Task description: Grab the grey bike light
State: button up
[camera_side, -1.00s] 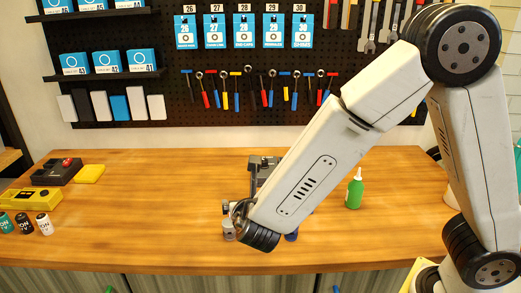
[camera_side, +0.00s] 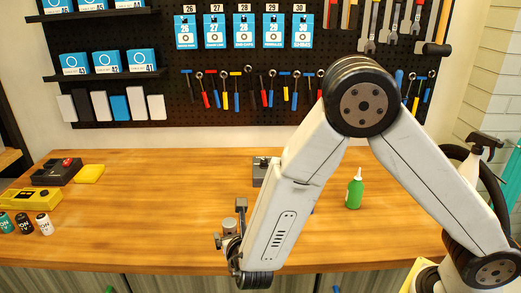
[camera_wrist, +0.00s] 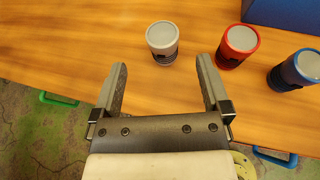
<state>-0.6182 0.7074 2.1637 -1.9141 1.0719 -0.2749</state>
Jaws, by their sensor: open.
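The grey bike light (camera_wrist: 163,38) stands on the wooden table in the wrist view, a little beyond my fingertips and roughly in line with the gap between them. It shows as a small grey cylinder (camera_side: 230,226) beside my gripper in the side view. My gripper (camera_wrist: 161,66) is open and empty, its two fingers apart and pointing toward the light. In the side view my gripper (camera_side: 229,222) is low near the table's front edge, partly hidden by my arm.
A red light (camera_wrist: 238,46) stands right of the grey one, close to my right finger. A blue light (camera_wrist: 297,71) is further right, with a dark blue box (camera_wrist: 288,13) behind. A green bottle (camera_side: 354,191) stands right of my arm. The table's left-middle is clear.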

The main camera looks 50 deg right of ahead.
aim_at(231, 226)
jog(key=shift+x, duration=0.85)
jog(key=shift+x, duration=2.6)
jog(key=shift+d, duration=0.15)
jog(key=shift+s, duration=0.1)
grip_shut()
